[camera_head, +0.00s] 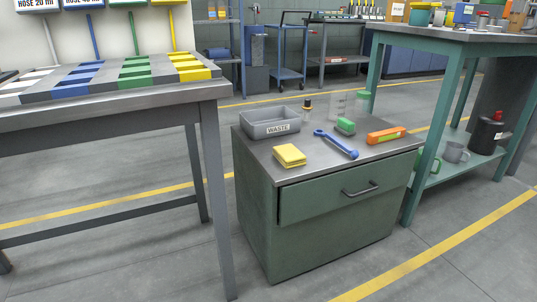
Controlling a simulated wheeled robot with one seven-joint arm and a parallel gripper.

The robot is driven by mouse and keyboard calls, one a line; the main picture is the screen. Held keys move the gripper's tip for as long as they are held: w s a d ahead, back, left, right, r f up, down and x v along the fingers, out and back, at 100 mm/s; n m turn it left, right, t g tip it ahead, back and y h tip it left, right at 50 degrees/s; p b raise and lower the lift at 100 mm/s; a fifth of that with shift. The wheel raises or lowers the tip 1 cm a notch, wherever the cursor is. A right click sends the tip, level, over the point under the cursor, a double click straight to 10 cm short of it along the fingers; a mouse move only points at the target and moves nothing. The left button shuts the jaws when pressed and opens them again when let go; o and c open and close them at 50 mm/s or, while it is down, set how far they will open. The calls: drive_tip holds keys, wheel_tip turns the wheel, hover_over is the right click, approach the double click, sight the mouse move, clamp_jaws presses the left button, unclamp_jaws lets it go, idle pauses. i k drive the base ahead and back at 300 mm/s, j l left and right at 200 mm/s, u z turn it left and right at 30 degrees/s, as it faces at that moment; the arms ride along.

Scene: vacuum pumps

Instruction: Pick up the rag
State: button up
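A folded yellow cloth, which looks like the rag (289,155), lies flat on the metal top of a low green cabinet (330,215). It is near the front left of that top, just in front of a grey bin labelled WASTE (262,121). Nothing covers the rag. My gripper is not in view.
A blue wrench-like tool (337,144), a green-topped block (346,126), an orange tool (386,135) and clear containers share the cabinet top. A grey table (110,105) stands left, a green workbench (440,38) right. Bare floor lies in front.

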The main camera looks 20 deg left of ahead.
sight(288, 156)
drive_tip(key=u, duration=1)
